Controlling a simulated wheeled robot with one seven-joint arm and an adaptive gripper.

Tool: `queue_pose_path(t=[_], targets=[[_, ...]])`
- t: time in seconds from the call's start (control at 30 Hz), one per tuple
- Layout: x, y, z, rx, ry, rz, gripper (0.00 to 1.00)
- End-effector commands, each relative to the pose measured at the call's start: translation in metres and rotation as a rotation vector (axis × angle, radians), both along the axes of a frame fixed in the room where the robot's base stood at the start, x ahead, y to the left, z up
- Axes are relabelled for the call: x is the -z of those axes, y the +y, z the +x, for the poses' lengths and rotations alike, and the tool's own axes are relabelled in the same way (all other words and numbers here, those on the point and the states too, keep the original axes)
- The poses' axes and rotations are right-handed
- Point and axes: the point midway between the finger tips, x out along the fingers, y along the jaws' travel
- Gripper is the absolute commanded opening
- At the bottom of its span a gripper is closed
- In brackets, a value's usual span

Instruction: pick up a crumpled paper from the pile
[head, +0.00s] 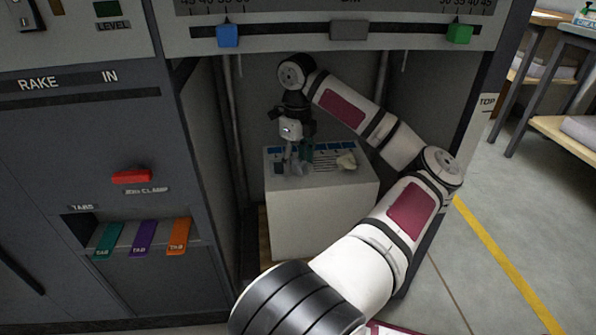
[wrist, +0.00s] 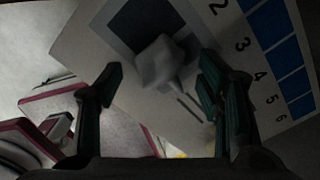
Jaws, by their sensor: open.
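In the head view my gripper (head: 298,165) points down over the left part of a white box top (head: 318,215). The fingers hide part of the top.
The box stands inside a dark cabinet bay, with a side wall (head: 212,150) on the left and a slider bar (head: 349,30) above. Blue squares (wrist: 283,52) with numbers line one edge of the top. My arm reaches in from the right. Open floor (head: 510,210) lies to the right.

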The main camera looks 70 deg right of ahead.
Motion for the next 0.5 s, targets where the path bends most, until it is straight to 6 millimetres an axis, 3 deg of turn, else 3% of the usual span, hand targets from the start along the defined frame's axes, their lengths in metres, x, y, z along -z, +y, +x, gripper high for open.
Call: queue_pose_path(t=[0.27,0.47,0.5], targets=[[0.0037,0.0001,0.0001,0.0,0.0,-0.001,0.61],[0.0036,0.0,0.0,0.0,0.0,-0.001,0.3],[0.0036,0.0,0.0,0.0,0.0,-0.001,0.28]])
